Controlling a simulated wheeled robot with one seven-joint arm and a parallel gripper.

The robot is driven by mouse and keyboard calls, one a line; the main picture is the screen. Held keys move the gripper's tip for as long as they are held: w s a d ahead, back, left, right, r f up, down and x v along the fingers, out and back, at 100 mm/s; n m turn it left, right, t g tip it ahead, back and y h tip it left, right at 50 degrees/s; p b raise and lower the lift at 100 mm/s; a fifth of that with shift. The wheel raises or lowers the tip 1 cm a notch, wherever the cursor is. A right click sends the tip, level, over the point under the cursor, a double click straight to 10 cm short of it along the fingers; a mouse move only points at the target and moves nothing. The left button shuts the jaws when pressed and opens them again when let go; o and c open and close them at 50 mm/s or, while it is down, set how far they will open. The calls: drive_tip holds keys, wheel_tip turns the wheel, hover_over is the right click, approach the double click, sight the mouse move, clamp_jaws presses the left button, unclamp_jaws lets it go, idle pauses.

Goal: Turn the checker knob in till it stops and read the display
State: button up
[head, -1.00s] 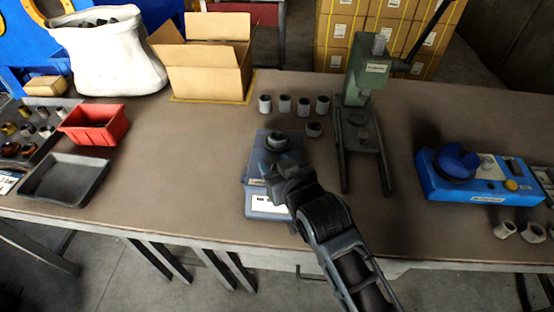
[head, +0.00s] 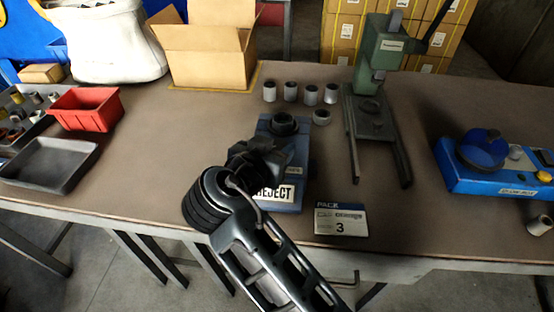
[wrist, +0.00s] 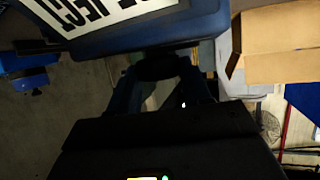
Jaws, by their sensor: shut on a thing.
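The checker (head: 297,150) is a blue-grey box on the bench with a dark round seat (head: 283,124) on top. Its white front display (head: 275,193) reads "REJECT" in the head view, the first letter partly covered by my arm. The display also shows inverted and cut off in the wrist view (wrist: 95,12). My gripper (head: 262,152) is at the checker's front, above the display. In the wrist view its fingers are shut on a dark round knob (wrist: 158,66) at the checker's edge. My gripper hides the knob in the head view.
A card (head: 341,220) marked "PACK" and "3" lies right of the checker. Several grey rings (head: 310,95) stand behind it. A green press (head: 378,60) is to the right, then a blue device (head: 490,165). A red bin (head: 87,108) and black tray (head: 45,162) are left.

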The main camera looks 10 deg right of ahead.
drive_tip(key=m+g+h+b, duration=0.3)
drive_tip(key=shift+w+a+f+m, duration=0.25)
drive_tip(key=shift+a+m, duration=0.05)
drive_tip(key=shift+m, duration=0.1)
drive_tip(key=m+g+h+b, duration=0.1)
drive_tip(key=m+g, duration=0.1)
drive_tip(key=g, duration=0.1)
drive_tip(key=shift+w+r+m+h+b, duration=0.1)
drive_tip(key=shift+m+h+b, duration=0.2)
drive_tip(key=shift+m+h, duration=0.1)
drive_tip(key=m+g, duration=0.2)
drive_tip(key=m+g+h+p, duration=0.1)
drive_tip(key=m+g, duration=0.1)
drive_tip(key=g, duration=0.1)
drive_tip(key=shift+w+a+r, duration=0.15)
drive_tip(key=shift+w, duration=0.05)
drive_tip(key=shift+w+m+g, duration=0.2)
drive_tip(key=shift+m+g, duration=1.4)
drive_tip(key=shift+g, duration=0.1)
drive_tip(key=shift+d+f+m+g, duration=0.2)
drive_tip(key=shift+m+g, duration=0.1)
drive_tip(key=o, duration=1.1)
drive_tip(key=shift+r, duration=0.1)
drive_tip(key=shift+c, duration=0.2)
drive_tip(key=shift+r+y+p, duration=0.1)
drive_tip(key=shift+y+p, duration=0.2)
